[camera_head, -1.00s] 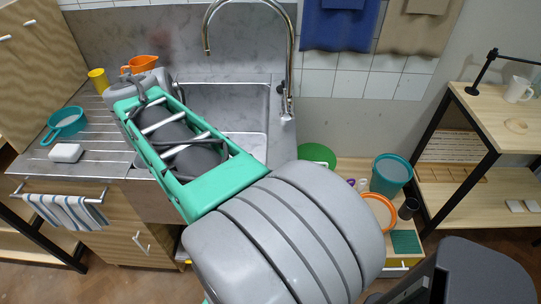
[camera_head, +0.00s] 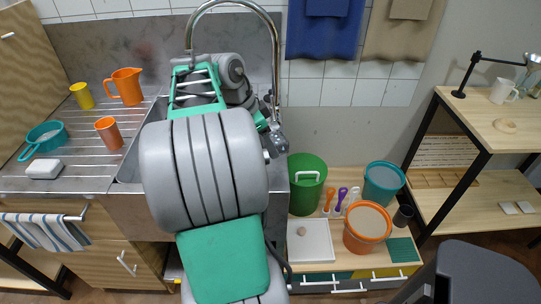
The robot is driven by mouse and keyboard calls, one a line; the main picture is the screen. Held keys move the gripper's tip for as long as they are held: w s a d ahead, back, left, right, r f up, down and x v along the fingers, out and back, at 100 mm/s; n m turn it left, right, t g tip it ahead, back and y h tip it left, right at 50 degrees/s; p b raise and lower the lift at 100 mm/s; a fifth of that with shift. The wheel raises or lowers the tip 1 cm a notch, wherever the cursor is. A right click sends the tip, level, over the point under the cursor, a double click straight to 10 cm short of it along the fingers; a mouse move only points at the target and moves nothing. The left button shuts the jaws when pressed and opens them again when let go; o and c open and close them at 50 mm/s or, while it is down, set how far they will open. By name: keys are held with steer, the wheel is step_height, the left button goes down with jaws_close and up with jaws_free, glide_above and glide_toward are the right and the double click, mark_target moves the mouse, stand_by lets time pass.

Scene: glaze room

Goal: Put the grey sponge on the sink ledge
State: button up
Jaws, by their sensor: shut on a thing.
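My gripper is hidden behind my own arm, which reaches over the sink basin (camera_head: 130,168) toward the tap (camera_head: 277,140). I cannot see its fingers or anything between them. No grey sponge shows clearly. A pale, whitish block (camera_head: 45,169) lies on the ribbed drainboard (camera_head: 85,160) at the left, well apart from my arm; I cannot tell if it is a sponge. The sink ledge around the basin is mostly covered by my arm.
An orange jug (camera_head: 126,86), a yellow cup (camera_head: 82,96), an orange tumbler (camera_head: 108,133) and a teal pan (camera_head: 45,138) stand on the drainboard. The tall tap arches above my arm. A green bucket (camera_head: 307,190) and other containers stand on a low cabinet at right.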

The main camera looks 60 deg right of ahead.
mark_target(270, 162)
steer(key=d+f, duration=0.1)
steer(key=f, duration=0.1)
steer(key=d+f, duration=0.1)
steer(key=f, duration=0.1)
steer(key=d+f, duration=0.1)
steer(key=f, duration=0.1)
steer(key=shift+w, duration=0.1)
steer(key=shift+f, duration=0.45)
steer(key=o, duration=1.2)
steer(key=shift+r, duration=0.35)
steer(key=p+v, duration=0.2)
steer(key=v, duration=0.9)
steer(key=shift+w+a+r, duration=0.15)
steer(key=shift+a+r, duration=0.05)
steer(key=shift+r, duration=0.1)
steer(key=w+a+f+n+t, duration=0.1)
steer(key=w+a+n+t, duration=0.2)
steer(key=w+a+n, duration=0.7)
steer(key=a+f+n+t+y, duration=0.1)
steer(key=a+f+n, duration=0.3)
steer(key=a+n, duration=0.4)
steer(key=s+a+f+n+t+y, duration=0.1)
steer(key=a+f+n, duration=0.3)
steer(key=a, duration=1.8)
steer(key=n+t+y, duration=0.1)
steer(key=n, duration=0.3)
steer(key=shift+a, duration=0.15)
